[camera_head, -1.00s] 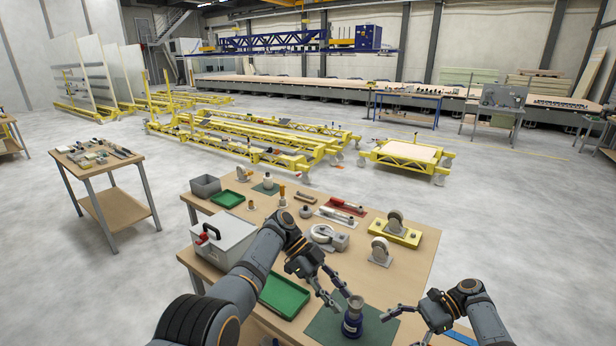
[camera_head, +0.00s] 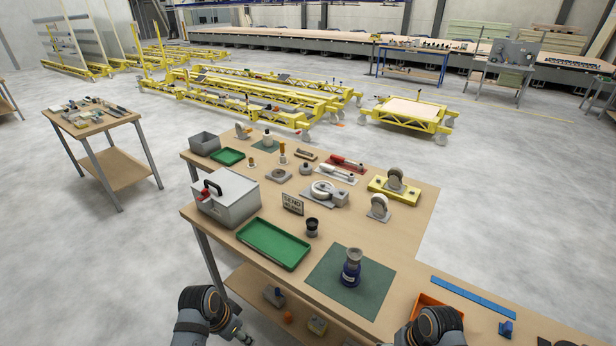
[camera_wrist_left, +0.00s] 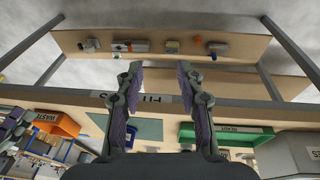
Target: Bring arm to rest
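My left arm hangs at the bottom edge of the head view, and part of my left gripper (camera_head: 242,336) shows there, in front of the workbench (camera_head: 400,240). In the left wrist view this gripper (camera_wrist_left: 160,70) has its two fingers apart with nothing between them. The bench's front edge and lower shelf (camera_wrist_left: 215,85) lie beyond the fingers. The dark blue bottle (camera_head: 351,268) stands upright on the green mat (camera_head: 330,290), with no gripper near it. Only a wrist part of my right arm shows at the bottom right; its fingers are out of the picture.
A green tray (camera_head: 273,244), a grey lidded box (camera_head: 226,197), a small dark cup (camera_head: 312,227) and a sign (camera_head: 292,204) stand on the bench. An orange bin (camera_head: 428,308) is near my right arm. A side table (camera_head: 93,118) stands left, with open floor between.

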